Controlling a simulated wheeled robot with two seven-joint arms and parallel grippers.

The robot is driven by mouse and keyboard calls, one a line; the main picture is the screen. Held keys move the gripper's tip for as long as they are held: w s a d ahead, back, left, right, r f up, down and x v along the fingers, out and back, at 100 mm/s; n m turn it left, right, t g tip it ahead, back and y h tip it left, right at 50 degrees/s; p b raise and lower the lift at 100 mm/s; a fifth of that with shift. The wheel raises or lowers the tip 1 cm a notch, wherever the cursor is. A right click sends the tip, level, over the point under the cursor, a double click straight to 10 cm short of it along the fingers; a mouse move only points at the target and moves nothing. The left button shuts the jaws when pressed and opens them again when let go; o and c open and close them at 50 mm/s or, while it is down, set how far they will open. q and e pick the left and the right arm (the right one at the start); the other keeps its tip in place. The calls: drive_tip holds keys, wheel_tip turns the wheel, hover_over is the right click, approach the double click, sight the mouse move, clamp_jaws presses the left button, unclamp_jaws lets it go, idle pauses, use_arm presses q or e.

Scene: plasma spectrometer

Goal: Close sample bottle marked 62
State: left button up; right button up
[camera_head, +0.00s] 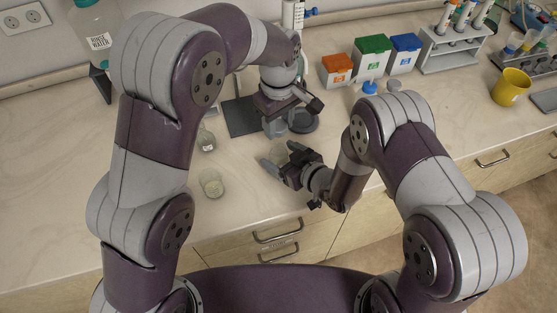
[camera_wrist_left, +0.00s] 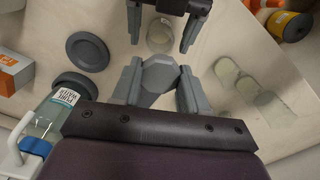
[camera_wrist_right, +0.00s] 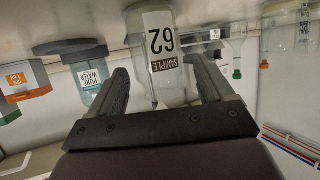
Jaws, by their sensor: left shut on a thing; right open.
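The sample bottle marked 62 (camera_wrist_right: 162,50) is clear glass and stands between the fingers of my open right gripper (camera_wrist_right: 165,85), its label upside down in the right wrist view. In the left wrist view its round top (camera_wrist_left: 160,36) shows between the right gripper's dark fingers (camera_wrist_left: 168,20); no cap shows on it there. My left gripper (camera_wrist_left: 158,88) is shut on a grey many-sided cap (camera_wrist_left: 160,74). In the head view my left gripper (camera_head: 287,118) is above and behind my right gripper (camera_head: 284,160); the cap is hard to make out there.
Two small glass bottles (camera_head: 212,183) (camera_head: 206,140) stand left of my right gripper. A dark base plate (camera_head: 240,116) and a grey disc (camera_head: 306,122) lie behind. Orange (camera_head: 337,69), green (camera_head: 372,55) and blue (camera_head: 404,53) boxes stand further back. The counter's front left is clear.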

clamp_jaws()
use_arm(q)
hover_over(278, 145)
drive_tip(key=s, duration=0.2)
drive_tip(key=shift+w+f, duration=0.15)
drive_tip(key=shift+f, duration=2.35)
drive_tip(key=shift+f, duration=0.9)
drive_tip(key=shift+f, duration=0.3)
drive_tip(key=shift+f, duration=0.35)
